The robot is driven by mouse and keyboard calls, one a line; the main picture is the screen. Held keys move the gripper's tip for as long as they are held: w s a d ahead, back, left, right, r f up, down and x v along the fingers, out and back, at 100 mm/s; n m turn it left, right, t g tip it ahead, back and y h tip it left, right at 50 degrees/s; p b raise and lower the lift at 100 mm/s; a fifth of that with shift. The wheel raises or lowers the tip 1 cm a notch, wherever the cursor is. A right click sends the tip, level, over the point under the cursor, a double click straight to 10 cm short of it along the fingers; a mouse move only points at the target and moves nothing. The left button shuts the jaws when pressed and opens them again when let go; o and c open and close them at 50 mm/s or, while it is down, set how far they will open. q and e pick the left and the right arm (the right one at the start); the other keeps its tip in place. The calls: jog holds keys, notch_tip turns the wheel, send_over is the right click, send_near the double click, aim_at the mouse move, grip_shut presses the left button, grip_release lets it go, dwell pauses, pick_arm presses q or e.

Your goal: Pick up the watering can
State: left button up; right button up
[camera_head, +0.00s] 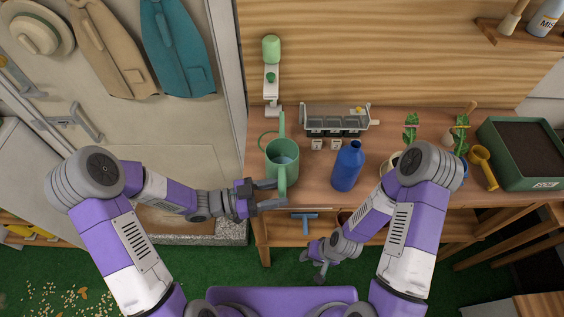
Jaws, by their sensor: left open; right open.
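The green watering can (283,152) stands upright on the left part of the wooden bench, with some pale blue showing inside it. A narrow green part of it extends toward me over the bench's front edge. My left gripper (276,194) is open at this near part, with its fingertips on either side of or very close to it; contact cannot be told. My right gripper (318,269) is open and empty, low in front of the bench, well away from the can.
A blue bottle (347,166) stands right of the can. A grey rack (336,118) and a lamp-like stand with a green top (271,75) are behind. Potted plants, a yellow trowel-like tool (482,163) and a soil-filled green planter (525,150) occupy the right side.

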pick_arm(q)
jog(key=shift+w+d, duration=0.25)
jog(key=shift+d, duration=0.8)
grip_shut()
jog(key=shift+r, duration=0.1)
